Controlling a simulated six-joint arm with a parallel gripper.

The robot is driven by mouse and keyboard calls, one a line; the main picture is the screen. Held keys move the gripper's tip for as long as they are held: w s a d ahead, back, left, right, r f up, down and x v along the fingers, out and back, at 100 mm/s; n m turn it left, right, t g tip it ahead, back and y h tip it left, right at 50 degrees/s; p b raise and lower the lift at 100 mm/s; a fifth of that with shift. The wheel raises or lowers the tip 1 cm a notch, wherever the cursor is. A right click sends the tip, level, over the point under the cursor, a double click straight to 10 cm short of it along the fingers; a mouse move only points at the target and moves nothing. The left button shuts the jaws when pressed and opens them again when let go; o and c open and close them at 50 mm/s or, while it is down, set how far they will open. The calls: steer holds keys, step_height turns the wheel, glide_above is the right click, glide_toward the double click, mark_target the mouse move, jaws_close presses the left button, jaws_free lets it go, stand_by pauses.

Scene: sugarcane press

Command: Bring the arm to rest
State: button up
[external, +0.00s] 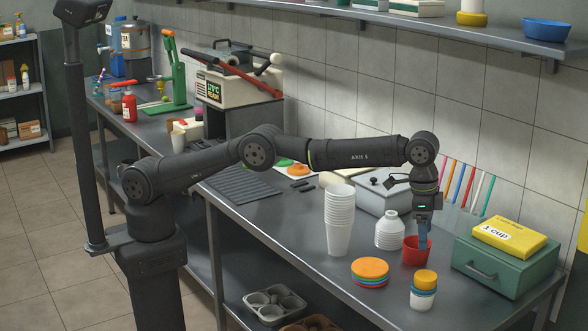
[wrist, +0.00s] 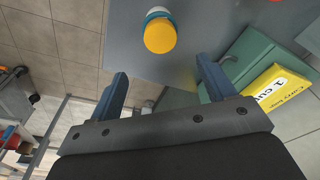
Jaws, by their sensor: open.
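My gripper (external: 423,243) hangs pointing down over the right part of the metal table in the external view. Its two blue fingers are spread with nothing between them in the wrist view (wrist: 161,69). In the external view the fingers overlap a red cup (external: 411,254); I cannot tell whether they are in front of it or inside it. A small jar with an orange lid (external: 425,280) stands nearer the table's front edge. It also shows just beyond the fingertips in the wrist view (wrist: 160,37).
Close around are a green box (external: 502,266) with a yellow "1 cup" pack (external: 509,238) on it, stacked lids (external: 370,269), a white bottle (external: 390,230) and a tall cup stack (external: 340,220). A wall shelf (external: 480,32) runs above. Free floor lies in front of the table.

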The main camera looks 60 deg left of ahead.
mark_target(425, 275)
steer(key=f, duration=0.8)
steer(key=d+f, duration=0.1)
steer(key=f, duration=0.3)
steer(key=shift+w, duration=0.4)
step_height(425, 275, up, 2)
steer(key=shift+d+r, duration=0.1)
steer(key=shift+r, duration=0.9)
